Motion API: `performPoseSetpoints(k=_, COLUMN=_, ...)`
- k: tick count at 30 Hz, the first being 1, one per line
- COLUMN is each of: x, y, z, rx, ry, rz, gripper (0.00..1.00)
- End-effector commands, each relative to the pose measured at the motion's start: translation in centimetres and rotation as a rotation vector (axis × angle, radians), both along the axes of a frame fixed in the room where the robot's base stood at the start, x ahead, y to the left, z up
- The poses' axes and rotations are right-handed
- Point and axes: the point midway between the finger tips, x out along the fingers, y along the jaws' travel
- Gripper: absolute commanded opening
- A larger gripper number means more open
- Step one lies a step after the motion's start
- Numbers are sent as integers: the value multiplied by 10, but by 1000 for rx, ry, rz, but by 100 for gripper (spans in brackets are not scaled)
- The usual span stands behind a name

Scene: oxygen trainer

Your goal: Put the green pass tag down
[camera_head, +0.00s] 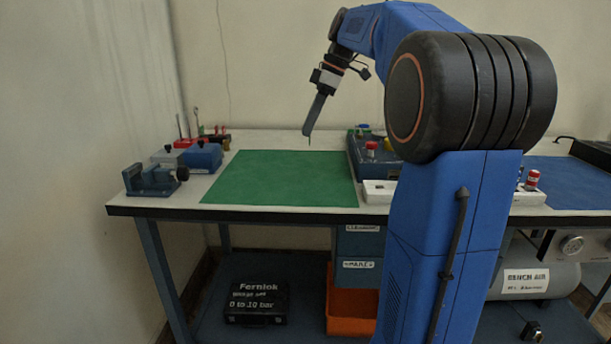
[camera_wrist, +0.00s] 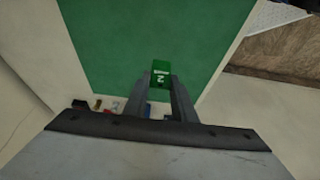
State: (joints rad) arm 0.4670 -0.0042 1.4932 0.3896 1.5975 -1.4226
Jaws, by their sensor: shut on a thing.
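The green pass tag (camera_wrist: 161,76) shows in the wrist view, with a white "2" and small white lettering on it. My gripper (camera_wrist: 165,84) is shut on it, with the tag held at the fingertips. In the head view my gripper (camera_head: 308,134) points down above the far part of the green mat (camera_head: 280,180) on the bench. The tag is too small or hidden to make out clearly in the head view. The mat also shows below the tag in the wrist view (camera_wrist: 110,40), and looks bare.
A blue vise (camera_head: 153,180) and blue boxes (camera_head: 202,156) stand left of the mat. A blue unit with a red knob (camera_head: 371,150) and a white block (camera_head: 378,192) stand at its right. My arm hides part of the bench. A blue mat (camera_head: 580,182) lies farther right.

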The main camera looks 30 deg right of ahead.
Motion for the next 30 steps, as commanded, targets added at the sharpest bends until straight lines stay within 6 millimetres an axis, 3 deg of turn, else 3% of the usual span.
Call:
performPoseSetpoints(k=4, x=-5, y=2, z=-11, rx=2, ry=3, rz=0, gripper=3)
performPoseSetpoints(k=12, x=-5, y=2, z=-52, rx=1, ry=2, rz=0, gripper=3)
performPoseSetpoints(k=30, x=-4, y=2, z=-102, rx=0, ry=0, rz=-1, gripper=3)
